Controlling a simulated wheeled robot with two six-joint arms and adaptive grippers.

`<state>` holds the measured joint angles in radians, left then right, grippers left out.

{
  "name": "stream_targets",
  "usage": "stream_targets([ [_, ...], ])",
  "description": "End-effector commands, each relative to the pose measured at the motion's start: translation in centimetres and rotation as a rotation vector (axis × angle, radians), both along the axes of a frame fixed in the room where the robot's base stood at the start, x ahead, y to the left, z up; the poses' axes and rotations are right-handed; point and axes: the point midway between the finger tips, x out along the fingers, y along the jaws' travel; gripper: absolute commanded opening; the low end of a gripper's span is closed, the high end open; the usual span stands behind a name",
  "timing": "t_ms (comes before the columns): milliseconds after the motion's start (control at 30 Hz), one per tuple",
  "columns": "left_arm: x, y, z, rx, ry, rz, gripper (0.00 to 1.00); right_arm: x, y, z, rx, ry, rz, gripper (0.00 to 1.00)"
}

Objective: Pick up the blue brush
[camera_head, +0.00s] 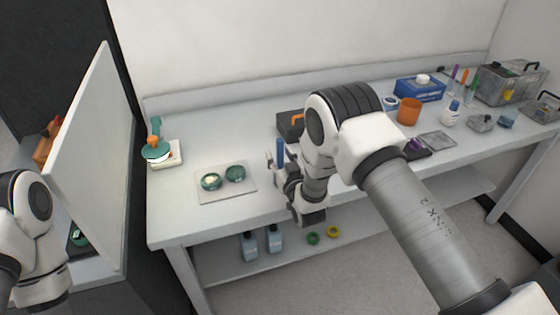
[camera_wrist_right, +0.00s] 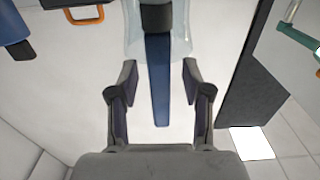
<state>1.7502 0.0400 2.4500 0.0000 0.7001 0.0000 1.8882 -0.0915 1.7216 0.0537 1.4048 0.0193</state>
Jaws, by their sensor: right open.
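The blue brush (camera_head: 281,152) stands about upright near the front middle of the bench, beside my right gripper. In the right wrist view its long blue handle (camera_wrist_right: 158,90) lies between the two fingers, with a dark part at the top of the picture. A clear, see-through thing (camera_wrist_right: 133,35) is around or behind its upper part there. My right gripper (camera_head: 273,163) is open, with a gap between each finger and the handle; it also shows in the wrist view (camera_wrist_right: 159,72). My arm hides part of the bench behind it. My left gripper is out of view; only my left arm shows.
Left of the brush, a pale mat (camera_head: 226,195) holds two green round pieces. A dark box with an orange handle (camera_head: 290,125) stands close behind the brush. An orange cup (camera_head: 409,111) and a blue box (camera_head: 420,90) are farther right. A white panel (camera_head: 95,160) rises at left.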

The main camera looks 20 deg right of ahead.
Motion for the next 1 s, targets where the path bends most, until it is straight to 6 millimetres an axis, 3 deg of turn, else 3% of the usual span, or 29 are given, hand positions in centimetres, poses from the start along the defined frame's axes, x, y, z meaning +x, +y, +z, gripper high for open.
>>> stream_targets([
  [67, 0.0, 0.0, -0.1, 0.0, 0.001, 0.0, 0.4, 0.0, 0.0, -0.1, 0.0, 0.0, 0.0, 0.49],
  [133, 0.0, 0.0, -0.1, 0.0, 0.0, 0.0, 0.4, 0.0, 0.0, -0.1, 0.0, 0.0, 0.0, 0.31],
  [200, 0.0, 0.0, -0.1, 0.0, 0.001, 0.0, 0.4, 0.0, 0.0, -0.1, 0.0, 0.0, 0.0, 0.06],
  [233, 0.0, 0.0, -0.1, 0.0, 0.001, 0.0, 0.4, 0.0, 0.0, -0.1, 0.0, 0.0, 0.0, 0.0],
  [667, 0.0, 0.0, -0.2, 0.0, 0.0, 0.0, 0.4, -0.1, 0.0, 0.3, 0.0, 0.0, 0.0, 0.0],
  [1000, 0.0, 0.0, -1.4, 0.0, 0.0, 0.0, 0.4, 0.0, 0.0, 5.5, 0.0, -0.003, 0.001, 0.0],
])
